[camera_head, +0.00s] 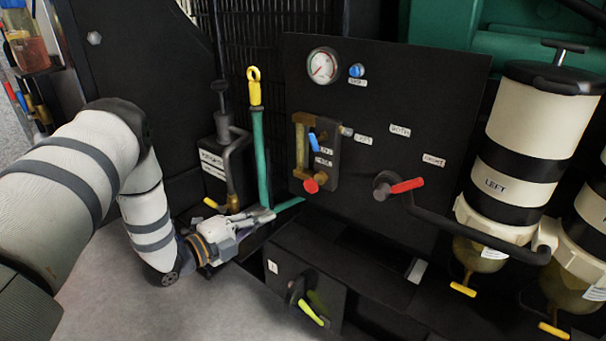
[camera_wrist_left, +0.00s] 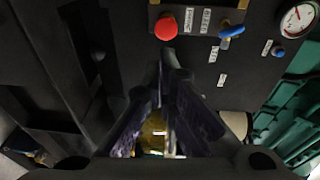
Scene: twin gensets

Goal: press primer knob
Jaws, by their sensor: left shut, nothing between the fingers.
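The labels are too small to read, so I cannot tell which knob is the primer knob. A black panel (camera_head: 370,120) carries a round blue knob (camera_head: 356,70) beside a gauge, and a red knob (camera_head: 311,185) below a brass block. In the left wrist view the red knob (camera_wrist_left: 166,27) is at the top, with the blue knob (camera_wrist_left: 278,51) to its right. A black-knobbed plunger (camera_head: 220,90) rises from a labelled box left of the panel. My left gripper (camera_head: 268,215) is shut and empty, low and left of the red knob, apart from it. My right gripper is out of view.
A red-handled lever (camera_head: 406,186) projects from the panel. White canisters, one marked LEFT (camera_head: 510,185), stand at right. A yellow-green lever (camera_head: 311,312) is low in front.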

